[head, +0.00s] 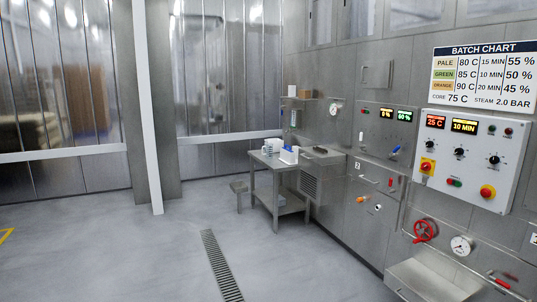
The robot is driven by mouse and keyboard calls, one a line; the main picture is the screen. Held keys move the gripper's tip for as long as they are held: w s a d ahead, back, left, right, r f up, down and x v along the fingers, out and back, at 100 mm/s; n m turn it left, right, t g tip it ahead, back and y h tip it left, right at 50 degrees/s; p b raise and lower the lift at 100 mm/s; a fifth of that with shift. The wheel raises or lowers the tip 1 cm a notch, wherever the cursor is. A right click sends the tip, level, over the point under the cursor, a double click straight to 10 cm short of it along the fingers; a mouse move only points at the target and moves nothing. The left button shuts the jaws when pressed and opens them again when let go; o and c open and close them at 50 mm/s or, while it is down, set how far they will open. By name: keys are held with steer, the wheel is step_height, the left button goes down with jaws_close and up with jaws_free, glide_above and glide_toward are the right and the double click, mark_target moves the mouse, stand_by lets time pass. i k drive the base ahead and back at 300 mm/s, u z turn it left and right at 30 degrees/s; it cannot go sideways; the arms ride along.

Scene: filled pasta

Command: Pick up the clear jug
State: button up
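A small steel table (258,163) stands against the machine wall, some way off in the middle of the head view. A pale, whitish vessel (271,146) stands on it towards the back; it may be the clear jug, but it is too small to tell. A white and blue item (289,155) stands on the table in front of it. My gripper is not in view.
A long control wall with a panel (466,157), a red valve wheel (425,230) and a projecting steel ledge (432,280) runs along the right. A white post (147,110) rises at left. The grey floor with a drain grate (221,265) is clear.

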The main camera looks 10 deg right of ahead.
mark_target(268, 153)
steer(key=u, duration=0.3)
steer(key=i, duration=1.85)
steer(key=u, duration=0.45)
steer(key=i, duration=3.9)
steer(key=z, duration=0.25)
